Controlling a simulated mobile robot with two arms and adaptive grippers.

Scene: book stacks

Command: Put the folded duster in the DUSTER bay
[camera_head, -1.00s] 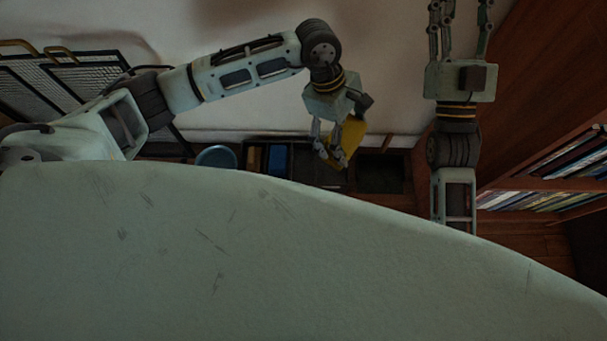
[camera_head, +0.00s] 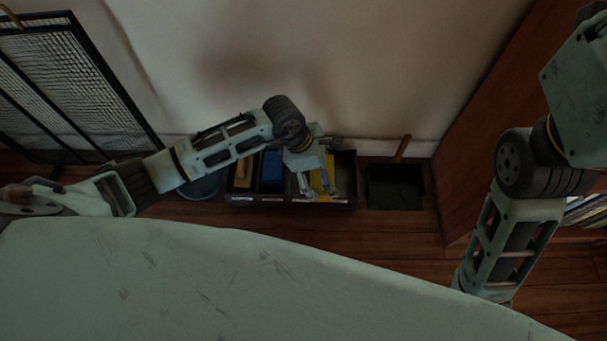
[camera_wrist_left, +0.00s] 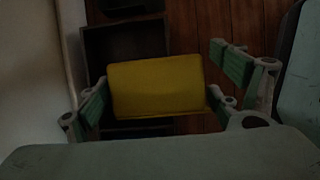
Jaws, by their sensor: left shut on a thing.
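The yellow folded duster (camera_head: 329,176) is held by my left gripper (camera_head: 314,190), over the right part of a dark divided box (camera_head: 342,203). In the left wrist view the duster (camera_wrist_left: 158,88) sits between the green-padded fingers, with dark box walls (camera_wrist_left: 92,50) below. The duster's height above the box is hard to judge. The box has small pale labels on its front, too small to read. The bay under the duster is partly hidden by the gripper. My right gripper (camera_head: 580,85) is at the upper right edge, its fingers out of view.
The box's left bays hold a tan item (camera_head: 243,172) and a blue item (camera_head: 271,170). A round blue-grey bucket (camera_head: 202,188) stands left of the box. A mesh screen (camera_head: 75,90) is at left, a wooden bookcase (camera_head: 490,130) at right.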

